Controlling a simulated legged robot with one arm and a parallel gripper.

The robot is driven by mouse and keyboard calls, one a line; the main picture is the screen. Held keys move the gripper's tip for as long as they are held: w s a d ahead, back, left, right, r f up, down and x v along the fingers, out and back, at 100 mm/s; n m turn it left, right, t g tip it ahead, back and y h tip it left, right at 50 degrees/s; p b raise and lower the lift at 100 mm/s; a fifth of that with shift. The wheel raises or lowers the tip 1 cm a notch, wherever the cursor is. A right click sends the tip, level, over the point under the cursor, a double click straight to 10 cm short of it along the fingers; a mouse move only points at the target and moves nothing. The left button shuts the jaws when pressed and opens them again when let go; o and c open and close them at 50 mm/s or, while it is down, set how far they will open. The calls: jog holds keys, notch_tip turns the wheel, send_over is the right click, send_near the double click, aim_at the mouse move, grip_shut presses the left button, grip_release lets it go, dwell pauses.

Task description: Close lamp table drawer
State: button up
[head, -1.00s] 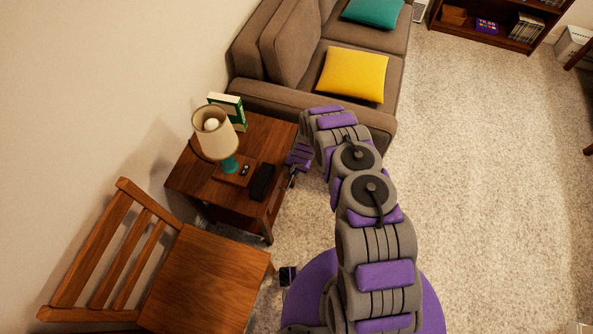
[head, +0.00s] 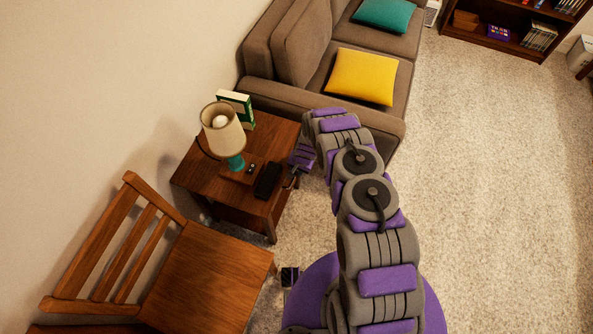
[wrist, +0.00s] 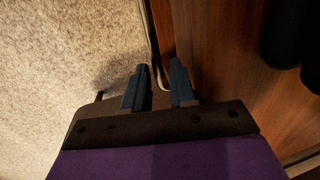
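The wooden lamp table (head: 262,128) stands left of my arm in the head view. My gripper (head: 294,180) is at its right side, low by the front edge. In the wrist view my gripper (wrist: 160,72) has its two dark fingers apart. A thin, bent metal handle (wrist: 151,42) runs down into the gap between them, and I cannot tell whether they touch it. A reddish wood drawer front (wrist: 163,28) lies beside the handle, next to the brown tabletop (wrist: 215,40). How far the drawer stands out is not clear.
A lamp (head: 222,130), a green book (head: 236,105) and a black case (head: 268,180) are on the table. A wooden chair (head: 205,275) stands close in front, and a brown sofa (head: 290,95) behind. Carpet (head: 480,200) to the right is clear.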

jog(key=shift+w+r, duration=0.2)
jog(key=shift+w, duration=0.05)
